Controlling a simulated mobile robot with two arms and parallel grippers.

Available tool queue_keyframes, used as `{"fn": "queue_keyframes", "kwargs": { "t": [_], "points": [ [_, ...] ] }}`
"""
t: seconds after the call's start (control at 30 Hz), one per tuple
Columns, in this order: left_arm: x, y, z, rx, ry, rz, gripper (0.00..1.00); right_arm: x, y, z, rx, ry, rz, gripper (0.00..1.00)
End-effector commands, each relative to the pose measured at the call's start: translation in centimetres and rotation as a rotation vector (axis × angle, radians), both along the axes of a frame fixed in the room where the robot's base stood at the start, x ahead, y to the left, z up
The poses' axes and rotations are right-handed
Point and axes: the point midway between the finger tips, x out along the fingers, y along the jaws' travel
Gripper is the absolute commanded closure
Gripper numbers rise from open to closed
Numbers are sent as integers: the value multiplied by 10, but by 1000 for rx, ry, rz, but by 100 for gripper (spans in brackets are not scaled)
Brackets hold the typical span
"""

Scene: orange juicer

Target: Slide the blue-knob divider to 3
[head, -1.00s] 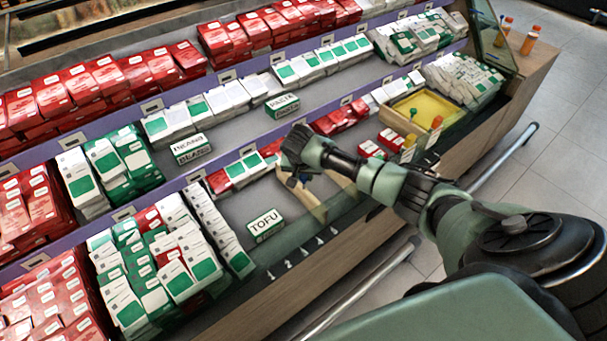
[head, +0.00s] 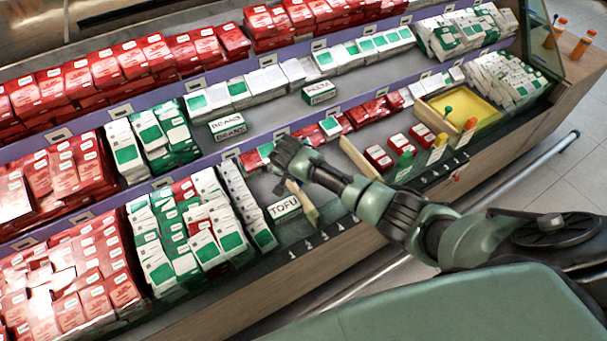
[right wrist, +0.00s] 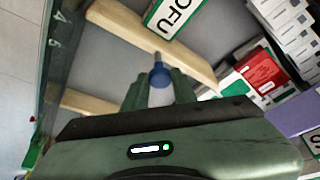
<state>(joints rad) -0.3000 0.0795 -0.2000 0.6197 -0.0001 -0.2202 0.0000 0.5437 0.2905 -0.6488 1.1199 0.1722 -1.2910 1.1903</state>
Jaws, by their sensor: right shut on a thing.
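The blue knob (right wrist: 157,76) stands on the pale wooden divider (right wrist: 145,40), which also shows in the head view (head: 303,204). My right gripper (right wrist: 159,92) is shut on the knob, one finger on each side. In the head view my right gripper (head: 284,186) is over the shelf at this divider and hides the knob. The white and green TOFU box (head: 284,206) lies right by the divider's left side; I cannot tell if they touch. Shelf-edge digits 4 (right wrist: 59,17) and 5 (right wrist: 53,43) show near the divider's front end. My left gripper is out of view.
A second wooden divider (head: 361,157) stands to the right, with bare shelf between. Red boxes (head: 379,157) lie beyond it. Stacked white and green boxes (head: 205,246) are left of the TOFU box. A yellow tray (head: 468,108) is at the right.

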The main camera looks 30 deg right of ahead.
Motion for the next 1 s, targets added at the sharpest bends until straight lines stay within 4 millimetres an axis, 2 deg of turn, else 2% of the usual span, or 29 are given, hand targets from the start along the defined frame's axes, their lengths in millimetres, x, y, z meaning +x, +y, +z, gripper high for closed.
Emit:
{"fn": "queue_keyframes", "kwargs": {
  "t": [0.07, 0.1, 0.17, 0.57, 1.0],
  "points": [
    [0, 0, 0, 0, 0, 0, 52, 1, 0, 0, 0, -2, -1, 100],
    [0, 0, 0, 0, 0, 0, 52, 1, 0, 0, 0, -2, -1, 65],
    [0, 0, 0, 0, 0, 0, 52, 1, 0, 1, 0, -2, -1, 52],
    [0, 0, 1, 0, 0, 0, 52, -1, 1, 6, 0, -3, 0, 52],
    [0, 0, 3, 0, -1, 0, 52, -20, 17, 64, 1, -2, 1, 52]
  ]
}}
